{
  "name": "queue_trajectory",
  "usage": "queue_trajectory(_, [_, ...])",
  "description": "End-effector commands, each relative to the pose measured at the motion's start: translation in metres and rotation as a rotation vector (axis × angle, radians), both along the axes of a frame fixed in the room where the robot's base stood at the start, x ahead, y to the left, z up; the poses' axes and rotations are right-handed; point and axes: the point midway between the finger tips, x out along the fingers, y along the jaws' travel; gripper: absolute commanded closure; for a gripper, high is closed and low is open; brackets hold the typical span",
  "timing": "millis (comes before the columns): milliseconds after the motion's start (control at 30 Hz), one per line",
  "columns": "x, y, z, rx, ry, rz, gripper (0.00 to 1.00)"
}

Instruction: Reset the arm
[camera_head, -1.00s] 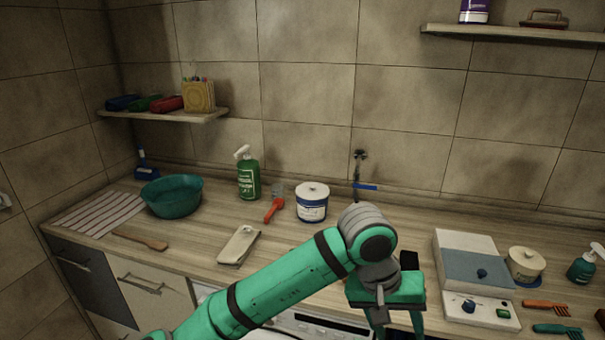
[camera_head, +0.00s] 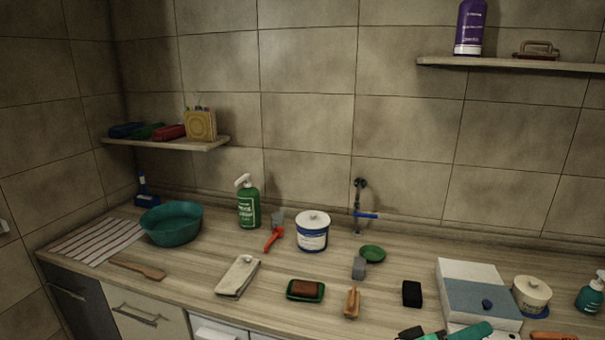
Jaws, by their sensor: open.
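A teal and black piece (camera_head: 465,331), which looks like part of my arm, shows at the bottom edge on the right. It covers the front of a white and blue-grey box (camera_head: 480,297).
The counter holds a teal basin (camera_head: 171,224), green spray bottle (camera_head: 249,206), white tub (camera_head: 312,232), folded cloth (camera_head: 238,276), soap dish (camera_head: 305,291), wooden brush (camera_head: 352,303) and black sponge (camera_head: 412,294). A blue-handled tap (camera_head: 366,215) is on the wall. Shelves hang left (camera_head: 170,144) and right (camera_head: 500,64).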

Motion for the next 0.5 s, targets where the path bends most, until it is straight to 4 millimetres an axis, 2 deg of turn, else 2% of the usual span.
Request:
queue_trajectory(267, [0.011,0.024,-0.029,-0.162,-0.028,0.227,0.51])
queue_trajectory(500, [0.009,0.061,-0.074,-0.205,-0.049,0.45,0.51])
